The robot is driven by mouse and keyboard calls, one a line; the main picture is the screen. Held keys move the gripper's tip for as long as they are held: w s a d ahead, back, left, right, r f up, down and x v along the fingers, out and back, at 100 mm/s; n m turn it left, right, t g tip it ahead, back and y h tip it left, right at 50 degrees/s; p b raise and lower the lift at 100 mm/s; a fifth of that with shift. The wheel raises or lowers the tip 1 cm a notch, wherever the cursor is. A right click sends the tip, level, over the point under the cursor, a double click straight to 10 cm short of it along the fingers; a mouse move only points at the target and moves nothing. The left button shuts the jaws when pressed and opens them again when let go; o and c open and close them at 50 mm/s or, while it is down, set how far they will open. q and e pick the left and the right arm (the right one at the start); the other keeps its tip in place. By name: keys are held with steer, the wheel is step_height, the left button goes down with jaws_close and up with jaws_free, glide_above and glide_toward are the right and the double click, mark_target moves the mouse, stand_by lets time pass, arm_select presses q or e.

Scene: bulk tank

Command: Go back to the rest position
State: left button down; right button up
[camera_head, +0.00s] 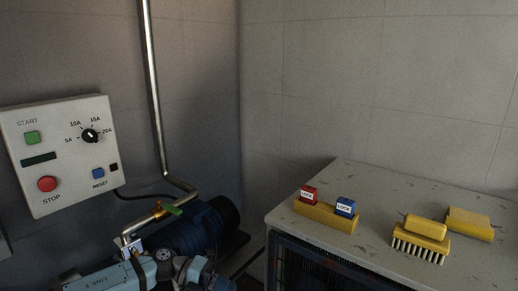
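Pale blue links of my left arm (105,279) come in along the bottom left edge, in front of the blue motor pump (195,234). The fingers of my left gripper cannot be made out clearly there, so I cannot tell whether it is open or shut. I cannot tell whether the arm touches the pump or the pipe. My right gripper and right arm are not in view.
A control box (62,155) with buttons and a dial hangs at left. At right, a worktop (375,190) bears a yellow lock holder (325,216), a brush (420,242) and a sponge (468,224).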

arm_select(q)
steer(key=s+a+f+n+t+y, duration=0.6)
steer(key=s+a+f+n, duration=0.55)
steer(key=n, duration=0.35)
steer(key=s+a+f+n+t+y, duration=0.65)
steer(key=s+a+f+n, duration=0.35)
steer(key=s+a+n, duration=0.4)
steer(key=w+d+r+n+t, duration=0.2)
steer(key=d+n, duration=0.5)
steer(key=d, duration=0.8)
step_height(320, 180, up, 14)
steer(key=s+a+m+p, duration=0.1)
steer(key=p, duration=1.7)
steer(key=shift+s+a+r+h, duration=0.15)
steer(key=shift+a+r+h, duration=0.1)
steer(key=shift+a+h, duration=0.1)
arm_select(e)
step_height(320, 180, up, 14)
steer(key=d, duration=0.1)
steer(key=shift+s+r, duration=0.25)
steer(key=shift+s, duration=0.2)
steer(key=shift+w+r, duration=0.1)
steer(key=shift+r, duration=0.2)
